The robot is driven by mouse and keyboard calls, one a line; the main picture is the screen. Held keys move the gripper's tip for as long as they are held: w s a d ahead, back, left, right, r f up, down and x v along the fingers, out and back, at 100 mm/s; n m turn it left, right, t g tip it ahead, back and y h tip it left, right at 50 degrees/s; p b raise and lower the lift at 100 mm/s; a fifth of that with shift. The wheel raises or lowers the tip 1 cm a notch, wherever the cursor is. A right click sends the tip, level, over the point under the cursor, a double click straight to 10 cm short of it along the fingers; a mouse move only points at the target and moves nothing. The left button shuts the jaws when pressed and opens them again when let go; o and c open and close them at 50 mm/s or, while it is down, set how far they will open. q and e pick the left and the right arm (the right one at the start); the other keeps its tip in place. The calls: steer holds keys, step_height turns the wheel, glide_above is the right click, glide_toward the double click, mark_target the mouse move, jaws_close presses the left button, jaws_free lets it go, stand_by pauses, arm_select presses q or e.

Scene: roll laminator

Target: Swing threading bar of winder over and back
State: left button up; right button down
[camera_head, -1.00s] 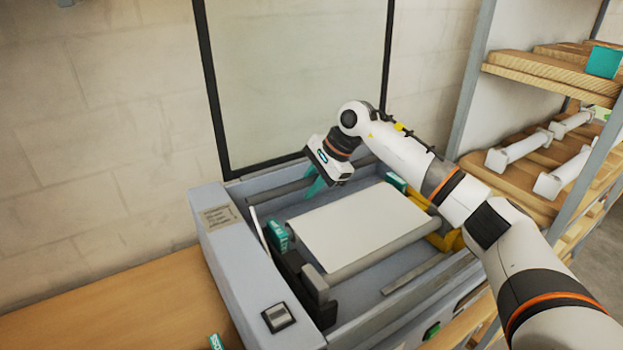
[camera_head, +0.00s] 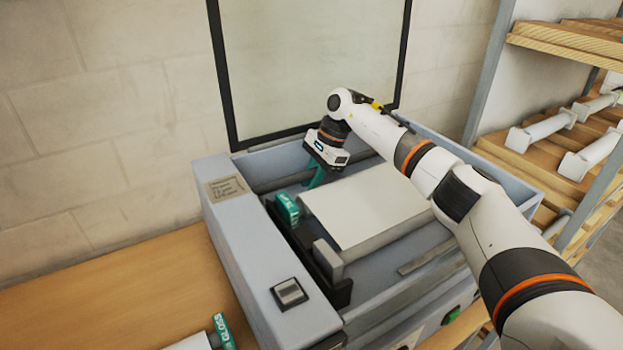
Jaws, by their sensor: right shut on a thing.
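My right gripper (camera_head: 315,181) reaches over the open winder bay from the right, its teal fingers pointing down behind the white roll. It is shut on what appears to be the threading bar, a dark grey bar (camera_head: 279,181) across the back of the bay; the gripped part is mostly hidden by the gripper and fingers. The white roll (camera_head: 370,205) lies across the middle of the bay. My left gripper is not in view.
The machine's grey left housing (camera_head: 250,240) carries a square switch (camera_head: 289,292). A clear framed panel (camera_head: 310,65) stands raised behind the bay. A flat grey strip (camera_head: 430,257) lies in front of the roll. A shelf (camera_head: 500,152) with white rolls stands at right.

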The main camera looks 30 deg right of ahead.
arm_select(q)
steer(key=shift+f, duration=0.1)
arm_select(e)
steer(key=shift+s+f, duration=0.15)
steer(key=shift+f, duration=0.15)
steer(key=c, duration=1.6)
jaws_free()
steer(key=o, duration=0.3)
steer(key=shift+s+d+r, duration=0.1)
steer(key=shift+s+r, duration=0.1)
steer(key=shift+s, duration=0.05)
steer(key=shift+s+r, duration=0.2)
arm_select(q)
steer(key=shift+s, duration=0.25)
arm_select(e)
steer(key=shift+w, duration=0.1)
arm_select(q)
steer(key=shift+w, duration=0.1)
arm_select(e)
steer(key=shift+w, duration=0.15)
arm_select(q)
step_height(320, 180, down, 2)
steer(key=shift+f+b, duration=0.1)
steer(key=shift+b, duration=1)
arm_select(e)
steer(key=v, duration=1.1)
steer(key=shift+d+r, duration=0.15)
steer(key=shift+r, duration=0.25)
